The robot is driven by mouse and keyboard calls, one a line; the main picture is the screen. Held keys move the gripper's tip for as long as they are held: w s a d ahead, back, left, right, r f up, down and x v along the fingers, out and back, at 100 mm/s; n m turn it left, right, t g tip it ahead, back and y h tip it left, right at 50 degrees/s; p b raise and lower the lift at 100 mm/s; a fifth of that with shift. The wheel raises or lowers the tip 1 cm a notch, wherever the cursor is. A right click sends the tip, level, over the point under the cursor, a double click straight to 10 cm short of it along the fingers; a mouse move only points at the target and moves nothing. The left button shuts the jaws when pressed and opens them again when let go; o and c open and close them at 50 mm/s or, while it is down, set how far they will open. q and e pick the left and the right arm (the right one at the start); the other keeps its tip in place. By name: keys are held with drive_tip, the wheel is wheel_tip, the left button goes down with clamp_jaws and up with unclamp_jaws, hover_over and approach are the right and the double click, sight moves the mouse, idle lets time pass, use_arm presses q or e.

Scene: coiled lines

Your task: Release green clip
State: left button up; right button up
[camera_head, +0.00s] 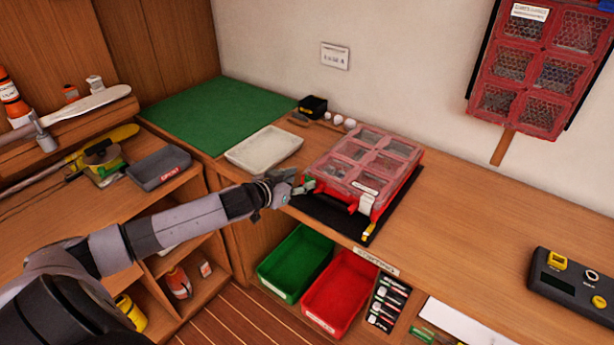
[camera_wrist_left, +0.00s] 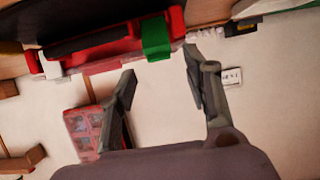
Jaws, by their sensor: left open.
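A red case (camera_head: 345,184) with a clear compartmented lid lies closed on a black mat (camera_head: 325,217) on the bench. The green clip (camera_head: 309,184) is on its front edge near the left corner. It also shows in the left wrist view (camera_wrist_left: 156,38), on the red edge. A white clip (camera_head: 367,203) sits near the right front corner. My left gripper (camera_head: 294,188) is just left of the green clip. In the left wrist view my left gripper (camera_wrist_left: 161,77) is open and empty, with the green clip ahead of the gap between its fingers. My right gripper is not in view.
A pale tray (camera_head: 264,149) and a green mat (camera_head: 215,113) lie left of the case. Green (camera_head: 296,262) and red (camera_head: 340,291) bins sit below the bench edge. A similar red case (camera_head: 540,65) hangs on the wall. The bench right of the case is clear up to a dark device (camera_head: 575,285).

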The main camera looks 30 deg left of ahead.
sight(309, 178)
use_arm(q)
drive_tip(key=shift+x, duration=2.15)
drive_tip(key=shift+c, duration=0.4)
clamp_jaws()
drive_tip(key=shift+f, duration=0.1)
drive_tip(key=s+f+t+b, duration=0.1)
drive_tip(key=t+b, duration=0.1)
drive_tip(key=b, duration=0.3)
drive_tip(key=s+f+t+b, duration=0.1)
drive_tip(key=t+b, duration=0.1)
drive_tip(key=b, duration=0.3)
drive_tip(key=shift+t, duration=0.3)
drive_tip(key=shift+s+r+t+b, duration=0.1)
drive_tip(key=shift+t+b, duration=0.2)
drive_tip(key=shift+b, duration=0.3)
drive_tip(key=shift+r, duration=0.1)
